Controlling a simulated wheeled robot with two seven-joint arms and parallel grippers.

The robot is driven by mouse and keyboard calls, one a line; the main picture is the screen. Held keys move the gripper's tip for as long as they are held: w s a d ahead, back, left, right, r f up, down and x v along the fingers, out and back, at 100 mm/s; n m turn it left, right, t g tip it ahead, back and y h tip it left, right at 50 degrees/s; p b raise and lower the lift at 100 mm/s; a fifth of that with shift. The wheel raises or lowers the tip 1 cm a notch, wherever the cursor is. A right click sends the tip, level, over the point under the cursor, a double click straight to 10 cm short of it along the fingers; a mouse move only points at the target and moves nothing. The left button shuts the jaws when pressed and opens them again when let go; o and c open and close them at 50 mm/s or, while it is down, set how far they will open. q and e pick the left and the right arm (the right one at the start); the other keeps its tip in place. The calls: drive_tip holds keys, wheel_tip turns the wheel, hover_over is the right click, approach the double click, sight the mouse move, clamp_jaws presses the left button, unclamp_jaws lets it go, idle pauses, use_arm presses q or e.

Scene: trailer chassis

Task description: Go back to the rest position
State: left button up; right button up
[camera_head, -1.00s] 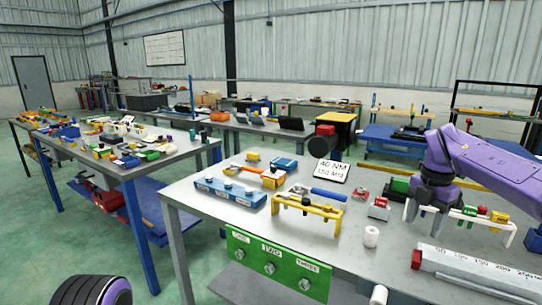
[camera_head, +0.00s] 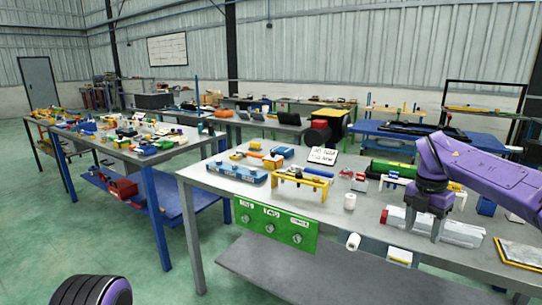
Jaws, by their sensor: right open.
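My right arm, purple with a dark gripper, comes in from the right of the head view. My right gripper (camera_head: 424,226) points down above the right part of the near grey workbench (camera_head: 330,213). Its fingers stand in front of a long white block with a red end (camera_head: 460,234); I cannot tell whether they touch it. I see nothing held in it. My left gripper is not in view; a rounded purple and black part of my own body shows at the bottom left.
The near bench holds a blue tray (camera_head: 236,173), a yellow rack (camera_head: 302,176), a white roll (camera_head: 350,201) and a framed panel (camera_head: 520,252) at right. A green panel (camera_head: 275,228) hangs from its front edge. Green floor (camera_head: 150,270) is open at left.

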drive_tip(key=s+f+n+t+h, duration=0.1)
drive_tip(key=s+f+n+h, duration=0.15)
drive_tip(key=f+n, duration=0.55)
drive_tip(key=s+f+n+t+h, duration=0.15)
drive_tip(key=f+n+h, duration=0.3)
drive_tip(key=f, duration=0.55)
drive_tip(key=s+f+n+t+h, duration=0.1)
drive_tip(key=s+f+n+h, duration=0.2)
drive_tip(key=f+n, duration=0.55)
drive_tip(key=s+a+f+n+t+y, duration=0.3)
drive_tip(key=s+a+f+n+y, duration=0.1)
drive_tip(key=s+f+n, duration=0.95)
drive_tip(key=s+a+f+n+g+y, duration=0.1)
drive_tip(key=s+n, duration=0.2)
drive_tip(key=s, duration=0.5)
drive_tip(key=s+a+f+n+g+y, duration=0.1)
drive_tip(key=s+n+g+y, duration=0.1)
drive_tip(key=s, duration=0.7)
drive_tip(key=shift+a+n, duration=0.4)
drive_tip(key=shift+n, duration=0.45)
drive_tip(key=shift+w, duration=0.1)
